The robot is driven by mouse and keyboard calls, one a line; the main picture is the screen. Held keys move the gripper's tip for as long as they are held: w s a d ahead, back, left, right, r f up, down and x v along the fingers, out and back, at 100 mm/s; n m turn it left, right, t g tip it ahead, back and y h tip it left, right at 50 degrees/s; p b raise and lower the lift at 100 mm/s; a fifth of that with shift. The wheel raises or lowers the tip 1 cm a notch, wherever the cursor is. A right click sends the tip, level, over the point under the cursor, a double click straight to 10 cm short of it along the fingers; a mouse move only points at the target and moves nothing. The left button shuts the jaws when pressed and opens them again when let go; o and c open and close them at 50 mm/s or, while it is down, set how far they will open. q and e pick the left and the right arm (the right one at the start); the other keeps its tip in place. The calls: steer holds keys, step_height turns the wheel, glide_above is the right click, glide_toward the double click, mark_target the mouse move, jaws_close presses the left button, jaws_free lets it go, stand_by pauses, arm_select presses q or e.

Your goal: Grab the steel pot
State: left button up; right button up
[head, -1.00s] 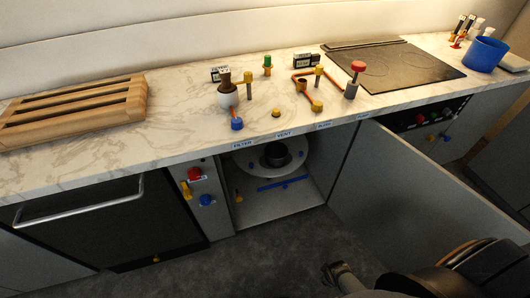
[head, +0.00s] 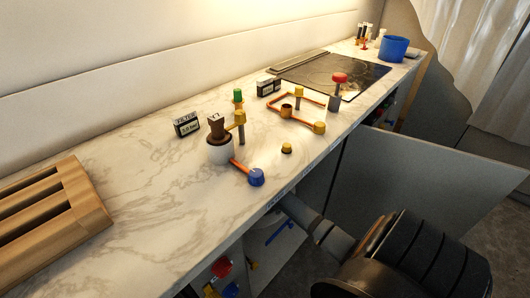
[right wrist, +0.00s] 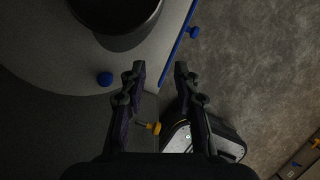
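The steel pot (right wrist: 115,18) shows as a dark round vessel at the top left of the right wrist view, partly cut off by the frame edge. It stands on a pale round surface (right wrist: 50,70). My right gripper (right wrist: 160,69) is open, with its two fingers apart and nothing between them. The pot lies just ahead and to the left of the fingertips, apart from them. In the head view my right arm reaches down to the open cabinet under the counter, and the counter edge hides the pot. My left gripper is not in view.
The marble counter (head: 120,205) overhangs the cabinet. An open grey door (head: 415,175) stands right of my arm. In the right wrist view, a blue knob (right wrist: 105,79) and blue bar (right wrist: 180,35) sit near the pot. The carpet (right wrist: 255,65) at right is clear.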

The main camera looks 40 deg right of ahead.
steer(key=w+d, duration=0.1)
steer(key=d, duration=0.1)
steer(key=w+d, duration=0.1)
steer(key=d, duration=0.1)
steer(key=w+d, duration=0.1)
steer(key=d, duration=0.2)
steer(key=shift+w+d+b, duration=0.1)
steer(key=shift+w+b, duration=0.25)
steer(key=shift+w, duration=0.05)
steer(key=shift+w+d+f, duration=0.1)
steer(key=shift+d, duration=0.1)
steer(key=b+x, duration=0.1)
steer(key=x, duration=0.4)
steer(key=shift+w+d+b, duration=0.1)
steer(key=shift+d+b, duration=0.15)
steer(key=shift+b, duration=0.05)
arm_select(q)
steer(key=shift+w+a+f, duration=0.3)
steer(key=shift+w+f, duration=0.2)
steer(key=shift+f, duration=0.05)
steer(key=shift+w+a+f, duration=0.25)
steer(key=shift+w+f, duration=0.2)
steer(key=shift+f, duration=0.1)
arm_select(e)
jaws_close()
